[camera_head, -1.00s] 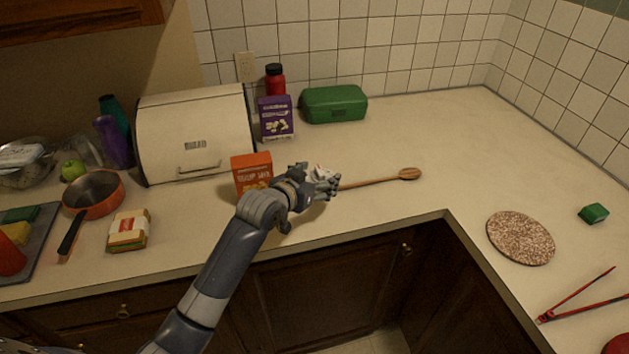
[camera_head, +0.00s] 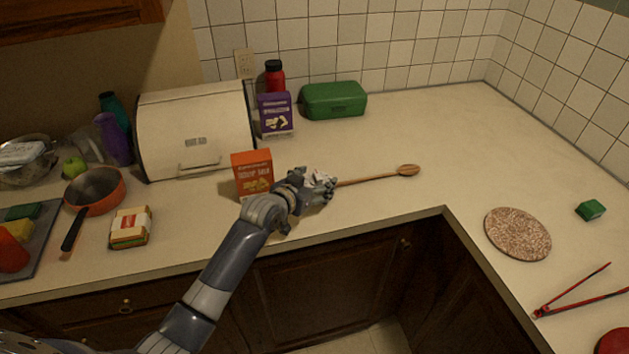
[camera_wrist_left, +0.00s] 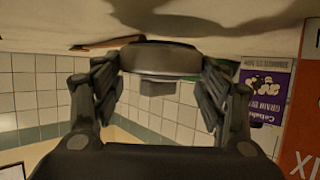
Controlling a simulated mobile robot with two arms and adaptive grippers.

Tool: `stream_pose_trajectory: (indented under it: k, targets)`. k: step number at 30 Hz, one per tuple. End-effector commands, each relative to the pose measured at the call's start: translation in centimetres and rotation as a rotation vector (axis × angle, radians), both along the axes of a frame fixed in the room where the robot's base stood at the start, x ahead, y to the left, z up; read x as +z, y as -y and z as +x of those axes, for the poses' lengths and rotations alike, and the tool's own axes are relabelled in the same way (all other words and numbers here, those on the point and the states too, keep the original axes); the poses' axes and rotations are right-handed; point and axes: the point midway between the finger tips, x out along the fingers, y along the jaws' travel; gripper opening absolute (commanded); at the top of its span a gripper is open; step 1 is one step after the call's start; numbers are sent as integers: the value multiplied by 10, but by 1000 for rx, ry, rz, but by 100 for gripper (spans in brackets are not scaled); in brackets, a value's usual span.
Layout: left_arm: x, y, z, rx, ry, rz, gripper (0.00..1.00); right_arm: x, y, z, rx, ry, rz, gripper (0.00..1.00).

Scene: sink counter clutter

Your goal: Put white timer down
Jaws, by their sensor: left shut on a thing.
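My left gripper (camera_head: 318,184) is low over the counter (camera_head: 400,130), just right of the orange box. It is shut on the white timer (camera_head: 321,175), which is mostly hidden by the fingers in the head view. In the left wrist view the timer (camera_wrist_left: 160,60) sits between the two fingers, seen as a dark rounded body with a small block on it. The counter surface is close to it at the top of that view. I cannot tell whether the timer touches the counter. My right gripper is not in view.
An orange box (camera_head: 252,173) stands right beside the gripper. A wooden spoon (camera_head: 375,177) lies just to its right. A purple box (camera_head: 275,114) and a green case (camera_head: 333,100) stand behind. The counter's front edge is close in front. Free counter lies at the back right.

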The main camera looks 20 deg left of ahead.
Motion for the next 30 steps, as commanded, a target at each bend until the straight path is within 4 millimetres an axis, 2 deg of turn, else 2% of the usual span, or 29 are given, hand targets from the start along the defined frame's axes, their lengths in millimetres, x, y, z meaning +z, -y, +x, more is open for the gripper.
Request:
stream_pose_trajectory:
  k: [4,5,7,18,23,26,30]
  targets:
    - [-5,0,0,0,2,0,39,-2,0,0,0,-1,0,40]
    - [-5,0,0,0,1,0,72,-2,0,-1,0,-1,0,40]
    - [-4,0,0,0,0,0,87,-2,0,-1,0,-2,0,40]
    - [-3,0,0,0,1,0,87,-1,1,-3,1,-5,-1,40]
    - [10,0,0,0,3,-1,87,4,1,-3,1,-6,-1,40]
    - [9,-2,-11,0,0,1,87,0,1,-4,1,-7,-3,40]
    - [18,-6,-32,-1,0,2,87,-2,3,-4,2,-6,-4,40]
